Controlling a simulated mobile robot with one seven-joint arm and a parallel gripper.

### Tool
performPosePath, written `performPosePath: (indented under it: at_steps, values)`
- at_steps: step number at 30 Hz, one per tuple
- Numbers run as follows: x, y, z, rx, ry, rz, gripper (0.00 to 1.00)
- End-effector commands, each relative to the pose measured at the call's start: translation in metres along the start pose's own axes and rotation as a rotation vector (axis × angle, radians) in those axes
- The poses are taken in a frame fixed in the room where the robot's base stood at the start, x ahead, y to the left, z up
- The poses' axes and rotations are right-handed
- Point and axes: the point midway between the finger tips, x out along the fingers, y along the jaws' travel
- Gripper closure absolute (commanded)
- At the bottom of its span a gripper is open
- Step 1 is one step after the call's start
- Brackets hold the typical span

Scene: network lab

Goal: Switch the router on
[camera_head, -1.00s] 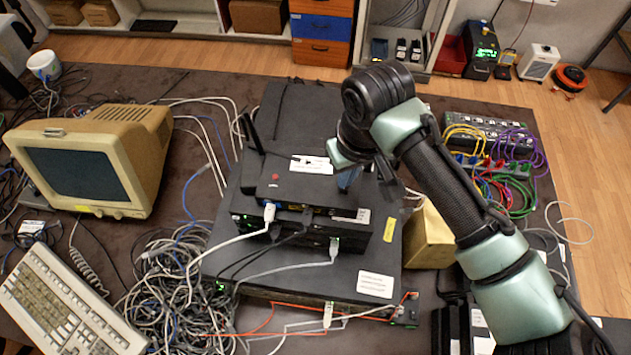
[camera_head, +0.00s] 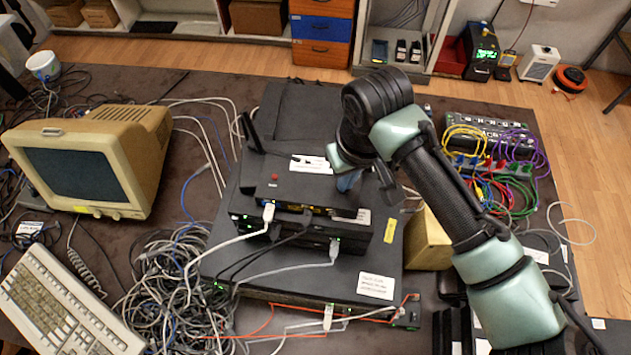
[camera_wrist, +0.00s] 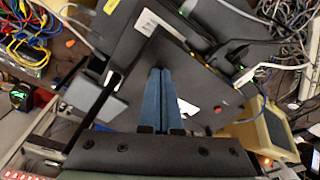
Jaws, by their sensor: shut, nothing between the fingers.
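The router (camera_head: 300,185) is a flat black box with dark antennas, on top of a stack of dark equipment. A red round button (camera_head: 275,177) sits on its top face near the left end. It also shows in the wrist view (camera_wrist: 217,109), to the right of my fingers. My gripper (camera_head: 347,184) is over the router's right end, apart from the button. In the wrist view my gripper's blue fingers (camera_wrist: 160,72) are together and empty, pointing toward the router's dark top. I cannot tell whether the fingertips touch it.
White and black cables plug into the router's front edge. A beige monitor (camera_head: 95,165), a keyboard (camera_head: 50,305) and tangled cables (camera_head: 170,285) lie left. A yellowish block (camera_head: 428,240) stands right of the stack, with a colourful patch panel (camera_head: 490,130) beyond it.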

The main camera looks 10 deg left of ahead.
Motion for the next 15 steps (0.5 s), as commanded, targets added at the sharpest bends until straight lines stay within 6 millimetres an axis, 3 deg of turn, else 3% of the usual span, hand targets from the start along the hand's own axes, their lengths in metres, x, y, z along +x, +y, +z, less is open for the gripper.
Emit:
performPosePath:
  at_steps: [15]
  values:
    - [-0.040,0.000,-0.006,-0.001,0.001,0.000,1.00]
